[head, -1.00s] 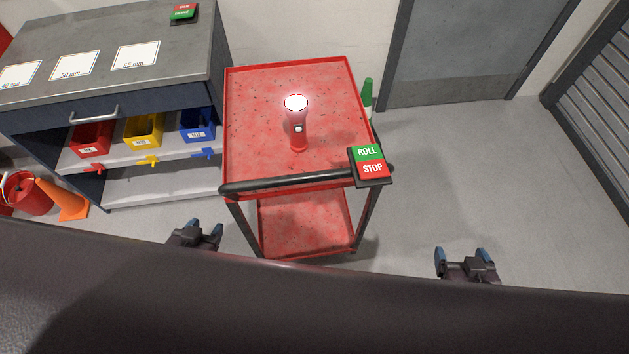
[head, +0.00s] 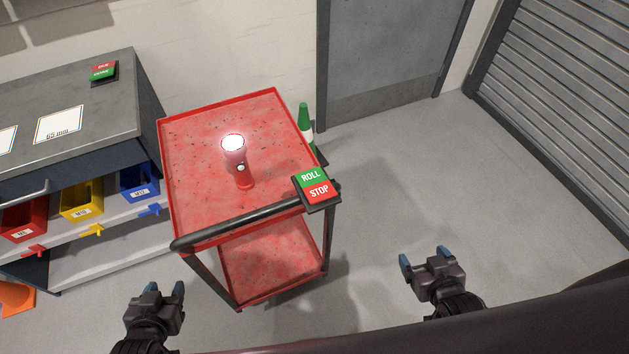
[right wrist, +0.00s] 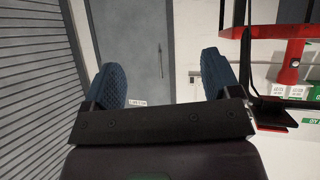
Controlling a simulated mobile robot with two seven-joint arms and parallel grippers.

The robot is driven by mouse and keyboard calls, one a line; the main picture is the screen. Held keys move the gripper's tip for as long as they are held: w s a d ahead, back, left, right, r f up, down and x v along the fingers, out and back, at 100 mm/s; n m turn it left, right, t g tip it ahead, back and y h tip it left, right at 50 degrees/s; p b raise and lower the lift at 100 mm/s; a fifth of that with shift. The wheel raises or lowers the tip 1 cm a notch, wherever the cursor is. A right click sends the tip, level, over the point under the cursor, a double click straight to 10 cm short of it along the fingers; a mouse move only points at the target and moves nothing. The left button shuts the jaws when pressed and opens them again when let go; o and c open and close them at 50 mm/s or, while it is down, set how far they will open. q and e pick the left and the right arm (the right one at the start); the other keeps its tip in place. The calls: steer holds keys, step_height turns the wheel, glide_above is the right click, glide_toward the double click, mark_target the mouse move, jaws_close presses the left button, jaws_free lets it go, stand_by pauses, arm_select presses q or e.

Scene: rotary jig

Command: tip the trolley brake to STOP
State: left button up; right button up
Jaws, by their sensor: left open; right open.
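The trolley brake (head: 316,189) is a small rocker plate at the right end of the trolley's black handle, with a green ROLL half above a red STOP half. I cannot tell for sure which half is pressed in. The red trolley (head: 190,138) has two trays and stands ahead of me. My left gripper (head: 164,291) is open and empty, low in front of the trolley's left side. My right gripper (head: 424,257) is open and empty, to the right of the brake and apart from it. Its two blue fingers also show in the right wrist view (right wrist: 161,85).
A lit red torch (head: 239,165) stands on the top tray. A workbench (head: 90,110) with red, yellow and blue bins is at left. The floor to the right is clear, before a grey door (head: 385,60) and a shutter (head: 570,90).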

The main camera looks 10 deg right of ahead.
steer(key=shift+w+r, duration=0.1)
steer(key=shift+w, duration=0.1)
steer(key=shift+c, duration=0.3)
